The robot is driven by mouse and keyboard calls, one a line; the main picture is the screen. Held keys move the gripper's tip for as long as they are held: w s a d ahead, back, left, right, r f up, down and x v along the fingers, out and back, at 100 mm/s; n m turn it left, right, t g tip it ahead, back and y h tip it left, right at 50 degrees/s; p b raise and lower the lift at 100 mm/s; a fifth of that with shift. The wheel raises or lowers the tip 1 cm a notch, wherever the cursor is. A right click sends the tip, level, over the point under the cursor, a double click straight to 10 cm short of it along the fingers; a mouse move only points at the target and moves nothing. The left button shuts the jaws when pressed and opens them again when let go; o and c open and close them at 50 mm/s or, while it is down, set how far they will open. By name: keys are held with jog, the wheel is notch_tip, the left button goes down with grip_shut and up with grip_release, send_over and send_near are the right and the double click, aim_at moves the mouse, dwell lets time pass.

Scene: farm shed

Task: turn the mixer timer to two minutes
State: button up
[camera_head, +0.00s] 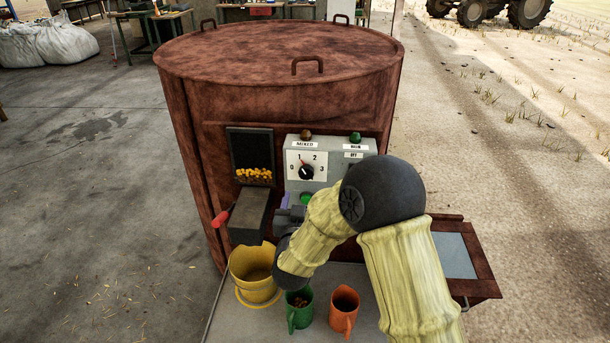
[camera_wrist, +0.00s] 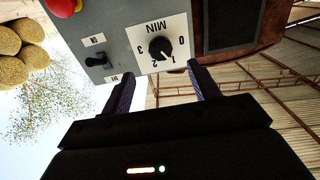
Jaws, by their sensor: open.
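The mixer timer is a black knob (camera_head: 306,171) on a white dial plate marked 0 to 3, set in the mixer's grey control box (camera_head: 330,150). The wrist view shows the knob (camera_wrist: 161,48) upside down, labelled MIN. Its white pointer line is near 1, seemingly between 0 and 1. My gripper (camera_wrist: 162,74) is open and empty. Its two fingers reach toward the dial's lower edge in that view, one on either side of the knob's line, apart from the knob. In the head view my gripper (camera_head: 291,212) is partly hidden by my arm, below the dial.
A toggle switch (camera_wrist: 96,61) is beside the dial. A red button (camera_wrist: 63,6) is at the wrist view's upper left. A chute (camera_head: 249,215) stands above a yellow bucket (camera_head: 255,286). A green mug (camera_head: 299,318) and an orange mug (camera_head: 344,306) stand below my arm.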

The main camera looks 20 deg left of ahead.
aim_at(306, 175)
jog(key=p+x, duration=0.2)
jog(key=x, duration=0.7)
jog(key=shift+a, duration=0.1)
jog(key=c, duration=0.9)
